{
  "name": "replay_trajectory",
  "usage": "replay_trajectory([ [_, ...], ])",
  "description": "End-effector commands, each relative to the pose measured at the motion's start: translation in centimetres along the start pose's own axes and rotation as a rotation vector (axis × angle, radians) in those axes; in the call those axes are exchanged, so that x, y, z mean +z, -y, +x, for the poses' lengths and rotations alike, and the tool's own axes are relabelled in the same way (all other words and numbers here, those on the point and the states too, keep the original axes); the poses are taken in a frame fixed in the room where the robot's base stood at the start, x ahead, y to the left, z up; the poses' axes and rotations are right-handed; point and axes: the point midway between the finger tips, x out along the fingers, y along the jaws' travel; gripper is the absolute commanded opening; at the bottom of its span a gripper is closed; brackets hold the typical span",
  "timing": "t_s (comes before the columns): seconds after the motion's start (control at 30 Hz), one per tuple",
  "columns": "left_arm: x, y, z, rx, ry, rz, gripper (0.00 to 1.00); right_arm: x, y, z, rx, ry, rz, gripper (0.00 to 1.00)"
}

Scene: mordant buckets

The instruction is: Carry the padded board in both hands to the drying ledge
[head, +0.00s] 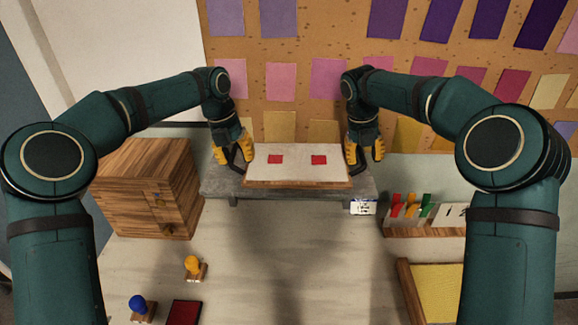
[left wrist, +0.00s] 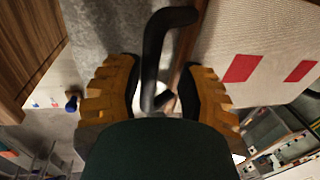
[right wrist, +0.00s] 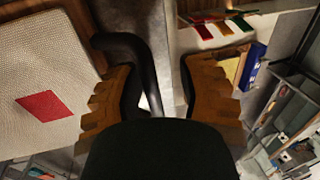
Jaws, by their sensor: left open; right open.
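The padded board (head: 297,160), pale with two red patches and a wooden front edge, lies on the grey drying ledge (head: 218,186) at the back. My left gripper (head: 233,153) is open at the board's left end. In the left wrist view a black bar handle (left wrist: 154,55) stands between its spread fingers (left wrist: 162,90). My right gripper (head: 364,152) is open at the right end. In the right wrist view another black handle (right wrist: 142,62) runs between its fingers (right wrist: 158,90), closer to the left one. Contact with either handle cannot be told.
A wooden drawer box (head: 150,190) stands left of the ledge. A rack with coloured tags (head: 412,208) is at the right, near a yellow-lined tray (head: 438,290). Blue (head: 138,304) and yellow (head: 192,265) knobbed stamps and a red pad (head: 184,312) lie front left. The middle is clear.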

Motion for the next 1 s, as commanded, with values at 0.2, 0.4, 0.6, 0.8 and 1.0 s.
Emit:
replay_trajectory([
  [0.2, 0.1, 0.0, -1.8, 0.000, 0.004, -0.001, 0.38, 0.0, 0.0, 0.0, 0.000, 0.000, 0.000, 0.39],
  [0.4, 0.1, 0.0, -5.8, 0.000, 0.005, -0.001, 0.38, 0.0, 0.0, 0.0, 0.000, 0.000, 0.001, 0.39],
  [0.6, 0.0, 0.1, -9.5, -0.002, 0.004, 0.000, 0.38, 0.0, 0.0, 0.0, 0.000, 0.000, 0.001, 0.39],
  [0.8, 0.0, 0.0, -11.6, -0.001, 0.001, 0.000, 0.38, 0.0, 0.1, 0.0, 0.000, 0.000, 0.001, 0.39],
  [1.0, 0.0, 0.0, -12.0, 0.000, 0.000, 0.001, 0.38, 0.1, 0.0, -1.1, 0.000, 0.003, 0.001, 0.39],
])
